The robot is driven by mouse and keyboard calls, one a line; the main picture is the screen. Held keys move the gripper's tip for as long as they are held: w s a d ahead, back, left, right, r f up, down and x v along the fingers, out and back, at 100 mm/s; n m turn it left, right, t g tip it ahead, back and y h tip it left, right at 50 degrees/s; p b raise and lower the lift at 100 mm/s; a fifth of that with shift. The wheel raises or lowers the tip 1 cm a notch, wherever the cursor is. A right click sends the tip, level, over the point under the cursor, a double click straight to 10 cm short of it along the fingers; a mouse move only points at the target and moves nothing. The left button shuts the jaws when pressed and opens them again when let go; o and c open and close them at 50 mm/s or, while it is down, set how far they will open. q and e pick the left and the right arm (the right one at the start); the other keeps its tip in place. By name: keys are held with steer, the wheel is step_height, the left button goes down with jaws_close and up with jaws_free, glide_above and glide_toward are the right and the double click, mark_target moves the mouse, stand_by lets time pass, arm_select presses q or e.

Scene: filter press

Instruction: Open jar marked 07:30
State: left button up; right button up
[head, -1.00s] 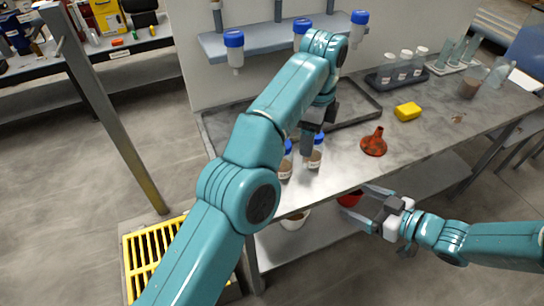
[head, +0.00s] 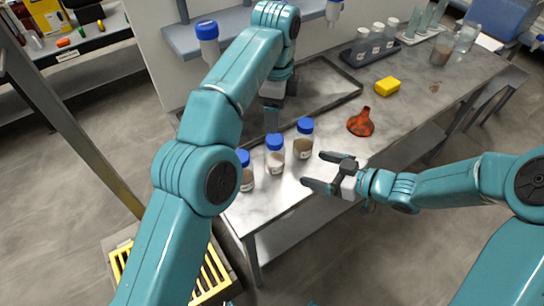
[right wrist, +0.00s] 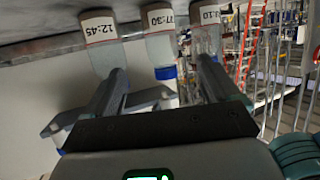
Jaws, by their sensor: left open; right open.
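Three blue-capped jars with brown or pinkish contents stand in a row near the table's front edge: left jar (head: 246,178), middle jar (head: 276,163), right jar (head: 303,146). In the right wrist view, upside down, the middle jar's label (right wrist: 160,18) seems to read 07:30, its first digit unclear. A jar marked 12:45 (right wrist: 99,28) and one ending in 10 (right wrist: 209,15) flank it. My right gripper (head: 317,171) is open and empty, right of the jars, its fingers toward them. My left gripper (head: 272,112) is open, pointing down just behind the middle jar, its fingers partly overlapping.
A red-brown funnel (head: 361,123) and a yellow sponge (head: 387,85) lie to the right. A grey tray (head: 335,92) is behind the jars. A shelf (head: 182,42) holds blue-capped containers above it. A rack of white-capped vials (head: 372,47) stands at the back. A metal post (head: 75,135) rises at left.

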mark_target(275, 138)
arm_select(q)
steer(key=shift+s+a, duration=0.1)
steer(key=shift+s, duration=0.1)
arm_select(e)
steer(key=x, duration=1.1)
steer(key=shift+a, duration=0.35)
arm_select(q)
steer(key=shift+w+f, duration=0.15)
steer(key=shift+w, duration=0.1)
arm_select(e)
steer(key=shift+w+a+f, duration=0.3)
steer(key=shift+w+f, duration=0.1)
steer(key=shift+w, duration=0.15)
arm_select(q)
steer(key=shift+s, duration=0.2)
arm_select(e)
steer(key=shift+s+a+r, duration=0.1)
steer(key=shift+s+r, duration=0.05)
steer(key=shift+s, duration=0.05)
arm_select(q)
steer(key=shift+w, duration=0.1)
arm_select(e)
steer(key=shift+w, duration=0.1)
jaws_close()
arm_select(q)
steer(key=m, duration=0.5)
steer(key=shift+m, duration=0.4)
steer(key=m, duration=0.7)
steer(key=shift+m, duration=0.3)
steer(key=shift+f, duration=3.95)
